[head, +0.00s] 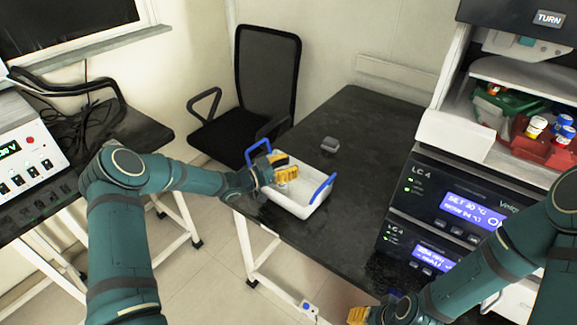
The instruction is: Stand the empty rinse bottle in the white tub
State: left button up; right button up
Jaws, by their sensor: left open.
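The white tub (296,208) with blue handles stands near the left edge of the dark bench. My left gripper (287,174), with yellow fingers, is open over the tub's far left part and hides some of its inside. I cannot make out a bottle in the tub or between the fingers. Several small bottles (535,127) with white, blue and red parts stand in a red tray on the instrument at right; I cannot tell whether one is the rinse bottle. My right gripper (358,315) shows only partly at the bottom edge; its opening cannot be seen.
The stacked LC 4 instrument (420,195) with lit screens fills the bench's right side. A small grey object (330,145) lies behind the tub. A black chair (265,85) stands behind the bench at left. The bench between tub and instrument is clear.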

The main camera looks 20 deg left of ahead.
pick_arm(q)
jog(key=r+p+v, duration=0.1)
jog(key=p+v, duration=0.1)
jog(key=v, duration=1)
jog(key=shift+r, duration=0.1)
dwell(0.4)
